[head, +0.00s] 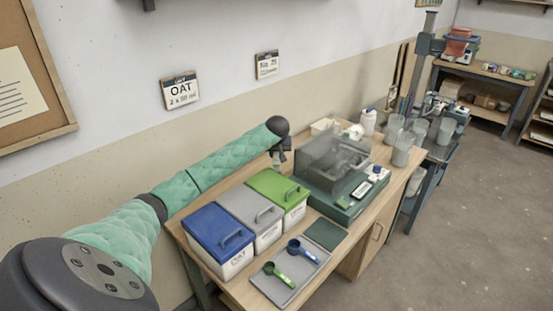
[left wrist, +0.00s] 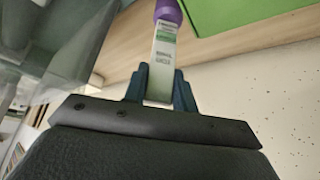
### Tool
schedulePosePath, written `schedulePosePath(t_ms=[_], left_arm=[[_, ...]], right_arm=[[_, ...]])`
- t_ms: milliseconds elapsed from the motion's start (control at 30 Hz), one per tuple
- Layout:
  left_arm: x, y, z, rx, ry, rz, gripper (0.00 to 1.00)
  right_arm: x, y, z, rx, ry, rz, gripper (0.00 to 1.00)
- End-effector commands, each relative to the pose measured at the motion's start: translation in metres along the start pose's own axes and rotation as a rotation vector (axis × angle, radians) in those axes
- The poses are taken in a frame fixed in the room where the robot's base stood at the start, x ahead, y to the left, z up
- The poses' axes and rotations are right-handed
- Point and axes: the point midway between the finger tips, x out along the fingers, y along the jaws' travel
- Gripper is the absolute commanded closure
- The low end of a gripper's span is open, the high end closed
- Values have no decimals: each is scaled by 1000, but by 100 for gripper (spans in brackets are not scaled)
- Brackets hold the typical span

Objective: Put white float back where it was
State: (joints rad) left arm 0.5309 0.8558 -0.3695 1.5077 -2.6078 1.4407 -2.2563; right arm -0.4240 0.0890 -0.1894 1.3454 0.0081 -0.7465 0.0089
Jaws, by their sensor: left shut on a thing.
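My left gripper (head: 279,154) is behind the green-lidded bin, near the wall and beside the clear-walled machine. In the left wrist view its two dark blue fingers (left wrist: 160,88) are shut on a narrow white labelled piece (left wrist: 161,70) with a purple end (left wrist: 168,12). The label's print is too small to read, and I cannot tell from it whether this is the white float. The held piece is not clear in the head view. My right gripper is not in view.
Bins with blue (head: 218,230), grey (head: 250,206) and green (head: 276,185) lids stand in a row on the table. A grey tray (head: 284,292) holds a green scoop (head: 279,275) and a blue scoop (head: 302,250). The clear-walled machine (head: 333,160) and several translucent buckets (head: 403,155) stand further right.

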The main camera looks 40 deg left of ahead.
Motion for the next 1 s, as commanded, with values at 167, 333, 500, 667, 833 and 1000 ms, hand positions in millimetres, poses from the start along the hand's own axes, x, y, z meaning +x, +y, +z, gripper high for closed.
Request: schedulePosePath(t_ms=[167,333,500,667,833,1000], left_arm=[[15,1,10,0,-4,0,100],[27,0,16,0,-2,0,100],[29,0,17,0,-1,0,100],[30,0,18,0,-1,0,100],[31,0,18,1,-1,0,67],[31,0,18,1,-1,0,51]], right_arm=[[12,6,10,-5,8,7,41],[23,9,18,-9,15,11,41],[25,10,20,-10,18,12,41],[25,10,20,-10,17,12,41],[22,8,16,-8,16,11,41],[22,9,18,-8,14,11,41]])
